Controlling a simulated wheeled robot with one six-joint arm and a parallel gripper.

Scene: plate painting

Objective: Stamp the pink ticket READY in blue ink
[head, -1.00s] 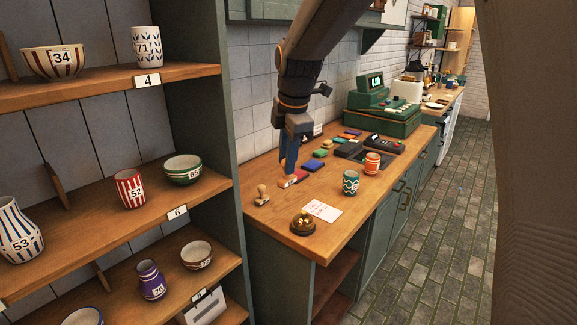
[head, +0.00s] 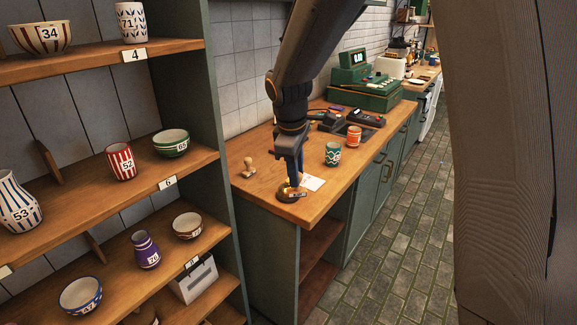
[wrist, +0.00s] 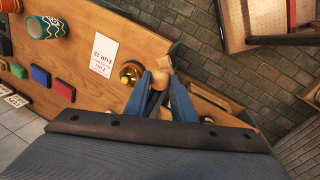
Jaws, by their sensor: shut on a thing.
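The pale pink ticket (head: 313,182) lies flat on the wooden counter, partly hidden by my arm in the head view. It shows whole in the wrist view (wrist: 104,52), with red print and dark handwriting-like text. My gripper (head: 292,184) hangs near the front left counter corner, over the brass bell (head: 286,196). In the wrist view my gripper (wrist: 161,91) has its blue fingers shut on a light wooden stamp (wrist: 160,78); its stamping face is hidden. Another wooden stamp (head: 248,168) stands at the counter's left. A blue ink pad (wrist: 40,76) lies on the counter.
A red pad (wrist: 65,90) and a green pad (wrist: 18,71) lie beside the blue one. A teal patterned cup (head: 333,154) and an orange cup (head: 354,136) stand right of the ticket. A shelf with crockery (head: 170,183) stands at the left.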

